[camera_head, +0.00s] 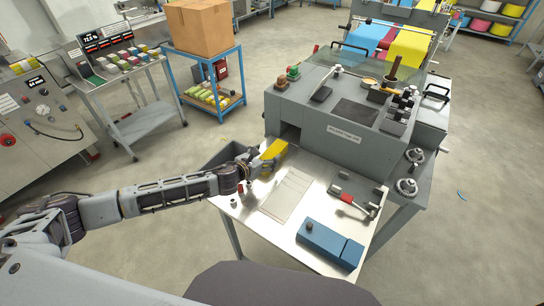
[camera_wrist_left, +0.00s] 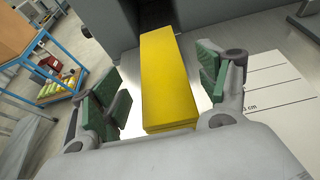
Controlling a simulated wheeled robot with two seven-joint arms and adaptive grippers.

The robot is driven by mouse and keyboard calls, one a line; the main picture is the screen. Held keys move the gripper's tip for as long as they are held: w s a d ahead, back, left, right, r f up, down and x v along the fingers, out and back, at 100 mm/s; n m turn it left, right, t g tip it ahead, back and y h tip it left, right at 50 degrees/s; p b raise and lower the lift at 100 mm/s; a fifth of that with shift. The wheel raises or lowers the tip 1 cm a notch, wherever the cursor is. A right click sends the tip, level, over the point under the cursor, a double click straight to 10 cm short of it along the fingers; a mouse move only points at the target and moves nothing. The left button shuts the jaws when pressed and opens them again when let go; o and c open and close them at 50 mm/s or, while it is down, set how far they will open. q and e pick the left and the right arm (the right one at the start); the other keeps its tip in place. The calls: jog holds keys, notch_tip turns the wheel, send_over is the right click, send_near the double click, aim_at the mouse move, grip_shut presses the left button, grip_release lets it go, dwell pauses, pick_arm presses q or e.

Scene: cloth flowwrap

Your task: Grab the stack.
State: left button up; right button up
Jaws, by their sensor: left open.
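The stack is a yellow block (camera_head: 273,151) on the metal table, in front of the dark opening of the grey machine. In the left wrist view the yellow stack (camera_wrist_left: 168,80) lies lengthwise between my left gripper's fingers, with its far end towards the opening. My left gripper (camera_head: 256,160) is at the near end of the stack. It is open, with green pads (camera_wrist_left: 157,88) on both sides and a gap between each pad and the stack. My right gripper is not in view.
The metal table (camera_head: 250,212) holds a white measuring sheet (camera_head: 287,194), a blue box (camera_head: 330,243) and a red-handled clamp (camera_head: 352,203). The grey machine (camera_head: 340,125) rises behind. A blue rack (camera_head: 208,88) with a cardboard box (camera_head: 199,26) stands at the back left.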

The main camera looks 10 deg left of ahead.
aim_at(271, 153)
pick_arm(q)
jog(key=shift+p+x, duration=0.3)
jog(key=shift+x, duration=1.95)
jog(key=c, duration=0.9)
